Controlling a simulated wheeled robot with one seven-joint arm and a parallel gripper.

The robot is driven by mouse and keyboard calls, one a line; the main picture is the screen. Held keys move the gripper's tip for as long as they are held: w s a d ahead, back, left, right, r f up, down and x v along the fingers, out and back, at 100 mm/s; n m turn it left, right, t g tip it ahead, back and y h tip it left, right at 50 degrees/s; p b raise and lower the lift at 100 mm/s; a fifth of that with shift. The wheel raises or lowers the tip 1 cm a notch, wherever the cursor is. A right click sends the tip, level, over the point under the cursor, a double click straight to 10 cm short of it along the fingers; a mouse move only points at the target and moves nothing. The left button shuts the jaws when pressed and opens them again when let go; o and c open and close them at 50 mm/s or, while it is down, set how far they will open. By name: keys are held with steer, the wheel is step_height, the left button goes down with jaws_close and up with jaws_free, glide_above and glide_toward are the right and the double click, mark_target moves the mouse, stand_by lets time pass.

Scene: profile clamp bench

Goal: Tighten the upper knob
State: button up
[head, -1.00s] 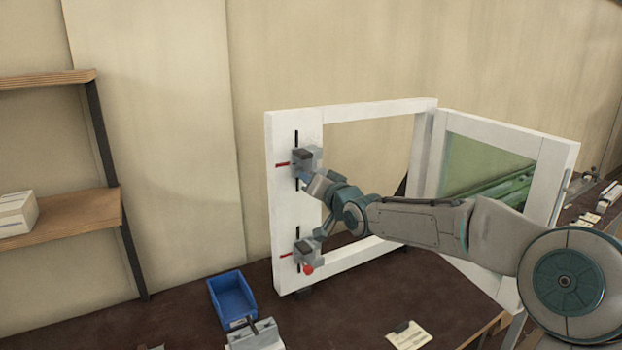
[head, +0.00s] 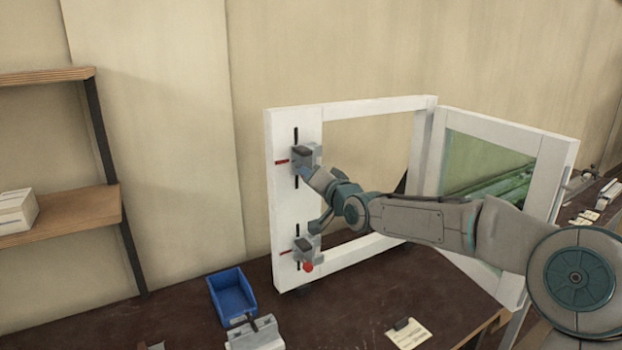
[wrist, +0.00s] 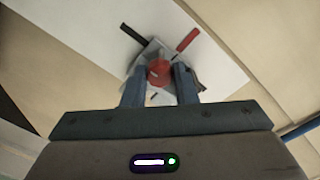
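The upper clamp (head: 304,157) is a grey block on the left post of the white frame (head: 283,212). Its red upper knob (wrist: 158,73) shows in the wrist view, between my two blue fingers. My gripper (wrist: 160,76) appears shut on the knob, with a finger close against each side. In the head view my gripper (head: 309,174) reaches the clamp from the lower right and hides the knob. In the wrist view a red pointer (wrist: 187,41) and a black slot (wrist: 133,38) slant across the post behind the knob.
A lower clamp (head: 305,247) with a red knob (head: 308,266) sits below on the same post. A blue bin (head: 232,295) and a grey device (head: 255,334) stand on the dark bench. A paper note (head: 408,334) lies at the front. My arm crosses the frame's opening.

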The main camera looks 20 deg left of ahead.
steer(key=o, duration=0.3)
steer(key=shift+d, duration=0.1)
steer(key=shift+b+v, duration=0.9)
steer(key=shift+v, duration=5.9)
steer(key=shift+f, duration=0.1)
